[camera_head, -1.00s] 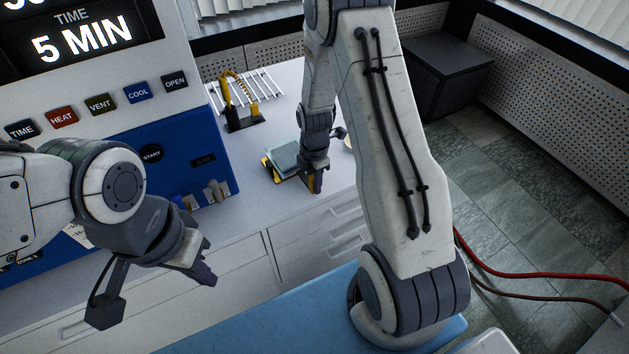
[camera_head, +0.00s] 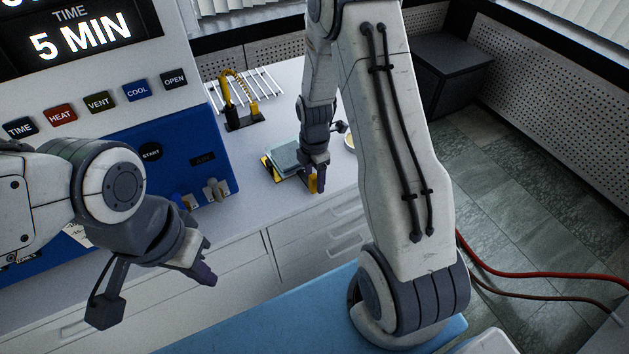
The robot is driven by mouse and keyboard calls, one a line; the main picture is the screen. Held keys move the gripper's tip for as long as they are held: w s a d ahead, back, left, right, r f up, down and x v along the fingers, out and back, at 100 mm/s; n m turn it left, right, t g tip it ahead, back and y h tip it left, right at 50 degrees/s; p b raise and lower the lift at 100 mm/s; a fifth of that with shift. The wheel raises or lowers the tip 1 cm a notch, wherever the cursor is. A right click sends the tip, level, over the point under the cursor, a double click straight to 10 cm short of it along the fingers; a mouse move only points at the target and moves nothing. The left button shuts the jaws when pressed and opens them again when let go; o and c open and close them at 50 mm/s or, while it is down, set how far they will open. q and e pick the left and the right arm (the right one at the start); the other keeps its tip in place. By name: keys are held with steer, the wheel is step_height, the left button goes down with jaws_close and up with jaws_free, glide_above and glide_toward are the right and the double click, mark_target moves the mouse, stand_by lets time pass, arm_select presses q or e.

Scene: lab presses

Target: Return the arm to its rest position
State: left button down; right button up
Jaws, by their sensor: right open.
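My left gripper (camera_head: 205,272) hangs at the lower left, in front of the press and above the drawers, touching nothing that I can see. Its fingers show edge-on, so I cannot tell whether they are apart. My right arm rises from the blue surface at the front and reaches over the white counter. My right gripper (camera_head: 317,185) is open and points down near the counter's front edge, just right of a stack of grey-blue plates (camera_head: 286,157) on a black and yellow holder (camera_head: 268,165). Part of the stack is hidden behind the gripper.
The press (camera_head: 170,140) with a "5 MIN" display and labelled buttons fills the left. A black and yellow stand (camera_head: 240,115) and a white rod rack (camera_head: 262,85) stand at the back of the counter (camera_head: 237,165). Red hoses (camera_head: 530,275) cross the floor at right.

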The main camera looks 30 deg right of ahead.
step_height(320, 180, up, 9)
steer(key=shift+f, duration=0.2)
steer(key=shift+a+r, duration=0.1)
steer(key=shift+a, duration=0.05)
steer(key=s+a+r+m, duration=0.3)
steer(key=s+a+r, duration=0.15)
steer(key=a, duration=0.25)
steer(key=s+a+r+m, duration=0.3)
steer(key=s+a+r, duration=0.15)
steer(key=a, duration=0.35)
steer(key=s+a+r+m, duration=0.1)
steer(key=s+a+m, duration=0.1)
steer(key=s, duration=0.5)
steer(key=s+a+r+m+y, duration=0.1)
steer(key=s+a+m, duration=0.1)
steer(key=s, duration=0.5)
steer(key=shift+s+m, duration=0.2)
steer(key=shift+m, duration=0.7)
steer(key=shift+r, duration=0.1)
